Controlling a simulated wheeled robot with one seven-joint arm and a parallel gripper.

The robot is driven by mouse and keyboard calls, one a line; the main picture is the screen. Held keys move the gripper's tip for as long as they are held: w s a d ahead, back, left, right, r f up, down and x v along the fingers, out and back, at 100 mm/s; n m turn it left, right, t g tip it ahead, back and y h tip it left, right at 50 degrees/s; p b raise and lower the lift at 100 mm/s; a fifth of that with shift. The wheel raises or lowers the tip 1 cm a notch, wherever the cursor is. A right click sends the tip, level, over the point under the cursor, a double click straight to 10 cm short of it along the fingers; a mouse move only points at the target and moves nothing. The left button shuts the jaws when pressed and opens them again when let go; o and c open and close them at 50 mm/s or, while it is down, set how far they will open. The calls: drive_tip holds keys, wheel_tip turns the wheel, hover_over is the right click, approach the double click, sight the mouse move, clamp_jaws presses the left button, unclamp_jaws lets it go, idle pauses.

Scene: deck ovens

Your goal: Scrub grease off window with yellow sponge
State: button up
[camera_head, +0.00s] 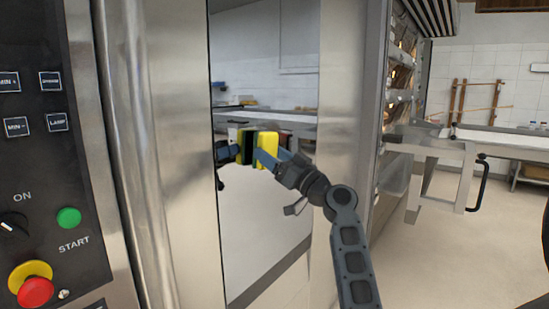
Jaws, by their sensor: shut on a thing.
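The window (262,220) is a tall, narrow, glossy pane set in a steel door; it mirrors the room behind. My gripper (270,152) is in front of the pane, shut on the yellow sponge (270,141). The sponge is held upright at mid-height of the pane, with its yellow side toward my gripper. A dark mirrored copy of the sponge and gripper shows just left of it in the glass. The sponge looks against or very close to the pane; I cannot tell which. No grease spot is clearly visible from here.
A control panel with a green start button (69,217) and a red stop knob (35,292) stands at the left. A steel door handle column (135,150) is beside it. Deck ovens (400,75) and a metal cart (440,185) stand at the right. The floor there is clear.

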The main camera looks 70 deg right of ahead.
drive_tip(key=shift+w+d+b, duration=0.1)
drive_tip(key=shift+w+b, duration=0.2)
drive_tip(key=shift+w, duration=0.3)
drive_tip(key=shift+s+d+f+b, duration=0.1)
drive_tip(key=shift+s+d+b, duration=0.05)
drive_tip(key=shift+d+b, duration=0.35)
drive_tip(key=shift+s+d+f+b, duration=0.1)
drive_tip(key=shift+s+d+b, duration=0.05)
drive_tip(key=shift+d+b, duration=0.35)
drive_tip(key=shift+s+d+r+b, duration=0.1)
drive_tip(key=shift+s+d+b, duration=0.15)
drive_tip(key=shift+d+b, duration=0.9)
drive_tip(key=shift+s+d+r+b, duration=0.1)
drive_tip(key=shift+s+d+b, duration=0.1)
drive_tip(key=shift+d+b, duration=0.9)
drive_tip(key=shift+s+d+f+b, duration=0.1)
drive_tip(key=shift+s+d+b, duration=0.1)
drive_tip(key=shift+d+b, duration=0.5)
drive_tip(key=shift+s+d+b, duration=0.2)
drive_tip(key=shift+d+b, duration=0.3)
drive_tip(key=shift+d, duration=0.45)
drive_tip(key=shift+s+d+f+b, duration=0.1)
drive_tip(key=shift+s+d+b, duration=0.1)
drive_tip(key=shift+d+b, duration=0.5)
drive_tip(key=shift+s+d+r+b, duration=0.1)
drive_tip(key=shift+d+b, duration=0.25)
drive_tip(key=shift+d, duration=0.25)
drive_tip(key=shift+s+d+r+b, duration=0.1)
drive_tip(key=shift+d+b, duration=0.25)
drive_tip(key=shift+d, duration=0.2)
